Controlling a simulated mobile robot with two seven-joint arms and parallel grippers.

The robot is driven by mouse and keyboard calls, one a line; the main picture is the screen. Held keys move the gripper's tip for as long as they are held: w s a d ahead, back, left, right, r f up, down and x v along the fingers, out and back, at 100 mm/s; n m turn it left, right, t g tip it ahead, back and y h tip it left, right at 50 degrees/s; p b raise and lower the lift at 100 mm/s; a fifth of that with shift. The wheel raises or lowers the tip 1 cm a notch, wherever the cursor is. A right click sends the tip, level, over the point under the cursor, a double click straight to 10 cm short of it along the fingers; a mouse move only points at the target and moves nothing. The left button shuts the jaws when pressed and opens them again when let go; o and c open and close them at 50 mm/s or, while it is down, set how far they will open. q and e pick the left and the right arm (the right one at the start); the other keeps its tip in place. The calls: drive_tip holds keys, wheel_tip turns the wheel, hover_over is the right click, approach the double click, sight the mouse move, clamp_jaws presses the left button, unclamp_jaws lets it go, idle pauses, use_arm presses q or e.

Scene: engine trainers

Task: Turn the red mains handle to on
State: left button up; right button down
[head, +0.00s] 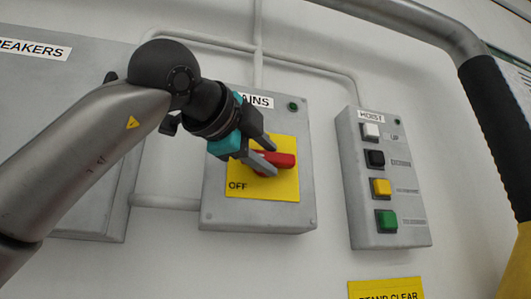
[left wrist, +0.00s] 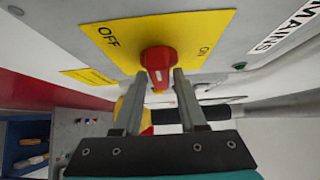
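The mains box (head: 214,212) is on the wall, with a yellow plate (head: 289,188) on its front. The red mains handle (head: 286,160) sits on the plate and points right in the head view, level or nearly so. The OFF label shows at the plate's lower left; the ON label shows only in the left wrist view. My left gripper (head: 273,163) reaches in from the left. In the left wrist view its two fingers (left wrist: 160,78) stand apart on either side of the handle (left wrist: 158,62), with slight gaps seeming to show. Firm contact is not visible. My right gripper is out of view.
A hoist box (head: 391,232) with several coloured buttons is to the right. A thick grey tube with a black sleeve (head: 498,135) crosses the right side. A dark green lamp (head: 293,107) tops the mains box.

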use_arm(q)
clamp_jaws()
idle(0.4)
drive_tip(key=shift+r+m+g+y+p, duration=0.3)
drive_tip(key=shift+m+g+p, duration=0.2)
drive_tip(key=shift+p, duration=0.5)
drive_tip(key=m+g+y+p, duration=0.2)
drive_tip(key=p, duration=0.2)
drive_tip(key=m+g+y+p, duration=0.1)
drive_tip(key=m+y+p, duration=0.1)
drive_tip(key=p, duration=0.3)
drive_tip(key=m+g+y+p, duration=0.2)
drive_tip(key=y+p, duration=0.2)
drive_tip(key=p, duration=0.1)
drive_tip(key=shift+w+d+r+m+g, duration=0.1)
drive_tip(key=shift+d+r+m+g, duration=0.2)
drive_tip(key=shift+d+r, duration=0.05)
drive_tip(key=shift+d+f+m+g+y+p, duration=0.15)
drive_tip(key=shift+m+g+y+p, duration=0.25)
drive_tip(key=shift+m+y, duration=0.5)
drive_tip(key=shift+y, duration=0.4)
drive_tip(key=shift+o, duration=1.6)
unclamp_jaws()
